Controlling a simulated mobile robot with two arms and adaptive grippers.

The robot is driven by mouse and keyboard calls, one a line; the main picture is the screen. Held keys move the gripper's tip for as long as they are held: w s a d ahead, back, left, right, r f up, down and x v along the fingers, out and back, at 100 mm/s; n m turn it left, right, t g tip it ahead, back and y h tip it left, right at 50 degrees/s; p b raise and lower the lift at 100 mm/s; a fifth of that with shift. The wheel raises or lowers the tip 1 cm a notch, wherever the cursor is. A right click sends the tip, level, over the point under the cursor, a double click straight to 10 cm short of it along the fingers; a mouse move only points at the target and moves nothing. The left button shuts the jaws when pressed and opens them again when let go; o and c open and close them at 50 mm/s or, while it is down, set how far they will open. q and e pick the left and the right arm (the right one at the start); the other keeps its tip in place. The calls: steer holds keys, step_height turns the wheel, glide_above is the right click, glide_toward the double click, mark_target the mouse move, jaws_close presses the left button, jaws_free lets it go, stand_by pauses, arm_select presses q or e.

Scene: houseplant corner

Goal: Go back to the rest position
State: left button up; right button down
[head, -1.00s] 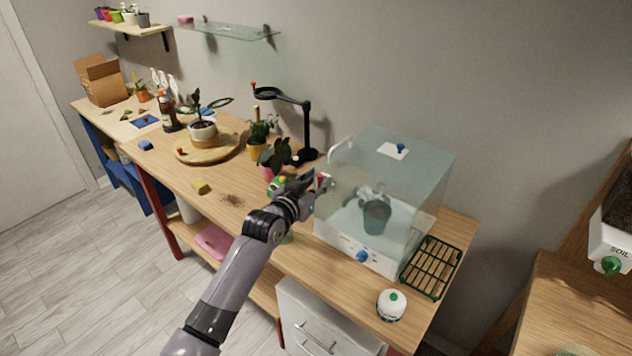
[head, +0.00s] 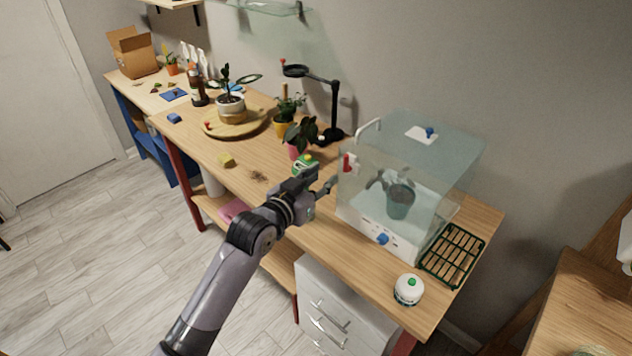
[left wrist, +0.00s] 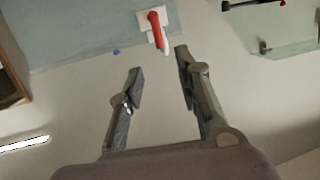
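My left gripper (head: 318,187) is over the wooden bench (head: 228,190), just left of the clear propagation box (head: 425,150). In the left wrist view my left gripper (left wrist: 160,70) has its two fingers apart with nothing between them. A red handle (left wrist: 157,30) on a white plate is beyond the fingertips, apart from them. The same red handle (head: 347,162) shows on the box's left side in the head view. A grey-green pot (head: 400,202) with a plant stands inside the box. My right gripper is not in view.
A green wire rack (head: 453,254) and a white bottle (head: 408,290) are at the bench's right end. Potted plants, a magnifier lamp (head: 334,110) and a round wooden board (head: 212,130) stand behind and left. A yellow sponge (head: 227,160) lies on the bench. The floor in front is clear.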

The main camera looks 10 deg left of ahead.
arm_select(q)
steer(key=shift+v, duration=0.9)
steer(key=s+a+f+n+g+y+b, duration=0.1)
steer(key=s+a+f+g, duration=0.15)
steer(key=f, duration=0.95)
steer(key=s+a+f+g+y+b, duration=0.1)
steer(key=s+a+f+y+b, duration=0.15)
steer(key=f, duration=1.05)
steer(key=s+a+f+n+g+y, duration=0.1)
steer(key=s+a+f+g, duration=0.15)
steer(key=f, duration=0.95)
steer(key=s+a+f+g+y+b, duration=0.1)
steer(key=s+a+f+g+b, duration=0.25)
steer(key=s+f, duration=1.45)
steer(key=s+a+f+g, duration=0.1)
steer(key=s+f, duration=0.4)
steer(key=s, duration=0.4)
steer(key=s+a+f+g+y+b, duration=0.1)
steer(key=s+f, duration=0.4)
steer(key=s, duration=0.5)
steer(key=s+a+f+g, duration=0.2)
steer(key=s+a+f, duration=0.1)
steer(key=s, duration=0.6)
steer(key=shift+s+f, duration=0.2)
steer(key=shift+f, duration=0.7)
